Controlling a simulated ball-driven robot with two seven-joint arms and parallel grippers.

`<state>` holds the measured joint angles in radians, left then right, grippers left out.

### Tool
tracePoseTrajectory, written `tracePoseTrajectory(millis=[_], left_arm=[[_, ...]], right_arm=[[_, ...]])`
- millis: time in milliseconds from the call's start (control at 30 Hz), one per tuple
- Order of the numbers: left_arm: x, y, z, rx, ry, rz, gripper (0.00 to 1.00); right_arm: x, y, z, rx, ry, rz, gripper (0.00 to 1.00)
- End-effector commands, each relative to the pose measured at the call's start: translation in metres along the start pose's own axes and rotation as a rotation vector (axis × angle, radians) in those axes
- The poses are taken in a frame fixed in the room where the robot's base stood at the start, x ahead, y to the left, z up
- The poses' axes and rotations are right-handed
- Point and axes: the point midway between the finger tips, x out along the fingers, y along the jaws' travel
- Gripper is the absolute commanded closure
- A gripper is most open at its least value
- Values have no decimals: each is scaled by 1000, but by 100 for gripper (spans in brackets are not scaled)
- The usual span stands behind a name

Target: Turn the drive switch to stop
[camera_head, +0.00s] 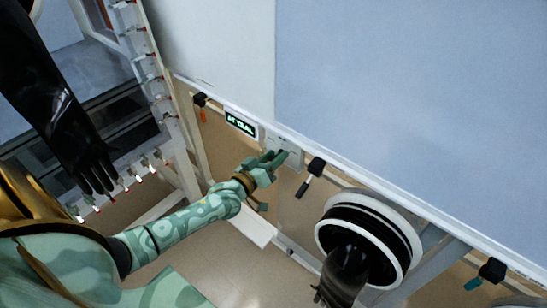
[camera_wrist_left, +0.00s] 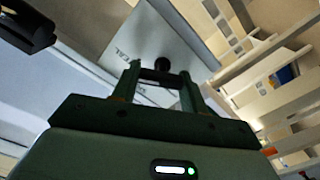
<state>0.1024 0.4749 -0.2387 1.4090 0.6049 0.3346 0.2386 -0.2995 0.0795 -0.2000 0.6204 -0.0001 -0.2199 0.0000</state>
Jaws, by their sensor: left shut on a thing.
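My left gripper (camera_head: 277,158) reaches up from the lower left to a small pale switch box (camera_head: 292,158) under the white rail. In the left wrist view, the gripper's two fingers (camera_wrist_left: 160,80) stand on either side of the dark round knob of the drive switch (camera_wrist_left: 162,64), shut on it. The knob sits on a grey plate (camera_wrist_left: 165,35) with lettering that seems to read TEAL. The knob's pointing direction cannot be made out. In the head view the fingers hide the knob. My right gripper is not in view.
A lit display (camera_head: 240,123) left of the switch box appears to read AT TEAL. A black-handled clamp (camera_head: 312,175) hangs just right of it. A white-ringed glove port (camera_head: 368,240) stands lower right. A long black glove (camera_head: 60,110) hangs at left.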

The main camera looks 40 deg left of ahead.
Motion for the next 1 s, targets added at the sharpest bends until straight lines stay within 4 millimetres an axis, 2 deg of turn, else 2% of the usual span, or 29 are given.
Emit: tracePoseTrajectory(millis=[233, 700, 1000], left_arm=[[0, 0, 0, -90, -1, -1, 79], [0, -2, 0, -398, -2, -1, 79], [-1, -3, 1, -501, -3, -2, 79]], right_arm=[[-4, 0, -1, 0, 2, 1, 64], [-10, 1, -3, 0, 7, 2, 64], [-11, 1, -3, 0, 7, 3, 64]])
